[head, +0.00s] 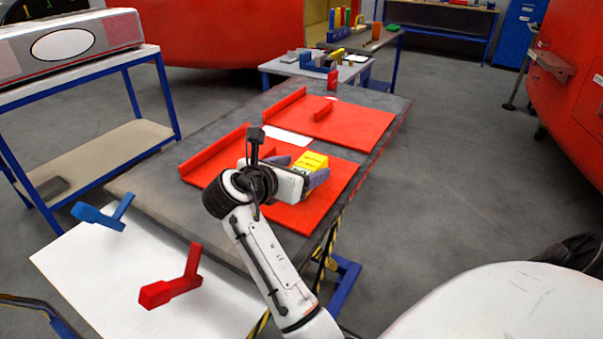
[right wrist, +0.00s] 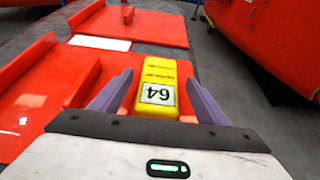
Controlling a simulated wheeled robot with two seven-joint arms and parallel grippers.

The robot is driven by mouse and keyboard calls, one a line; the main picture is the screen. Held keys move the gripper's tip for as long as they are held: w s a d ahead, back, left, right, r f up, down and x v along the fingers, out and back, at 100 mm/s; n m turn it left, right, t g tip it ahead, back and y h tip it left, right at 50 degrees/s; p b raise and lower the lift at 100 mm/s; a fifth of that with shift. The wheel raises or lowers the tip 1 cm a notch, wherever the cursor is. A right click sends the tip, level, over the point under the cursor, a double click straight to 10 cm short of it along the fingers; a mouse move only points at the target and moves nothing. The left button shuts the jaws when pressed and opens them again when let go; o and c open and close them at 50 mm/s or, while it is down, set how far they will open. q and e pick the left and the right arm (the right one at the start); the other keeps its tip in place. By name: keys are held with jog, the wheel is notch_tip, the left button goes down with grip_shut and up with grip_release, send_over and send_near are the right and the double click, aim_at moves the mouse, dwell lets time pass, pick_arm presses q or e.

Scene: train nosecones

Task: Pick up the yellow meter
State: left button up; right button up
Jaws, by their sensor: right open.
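The yellow meter (head: 312,161) lies on the nearer red board (head: 335,188) on the dark table. In the right wrist view the yellow meter (right wrist: 159,72) has a white label reading 64, seen upside down. My right gripper (head: 299,168) is open over the near red board. In the right wrist view its two purple-grey fingers (right wrist: 160,92) stand on either side of the meter, with gaps visible between fingers and meter. In the head view the gripper hides the meter's near part. My left gripper is not in view.
A second red board (head: 360,124) lies farther along the dark table (head: 165,190). A blue piece (head: 100,216) and a red piece (head: 170,288) show at the lower left by a white surface (head: 85,265). A grey side table (head: 300,68) with blocks stands at the far end.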

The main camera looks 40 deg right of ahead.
jog(key=shift+x, duration=1.2)
jog(key=shift+a+r, duration=0.1)
jog(key=c, duration=1.6)
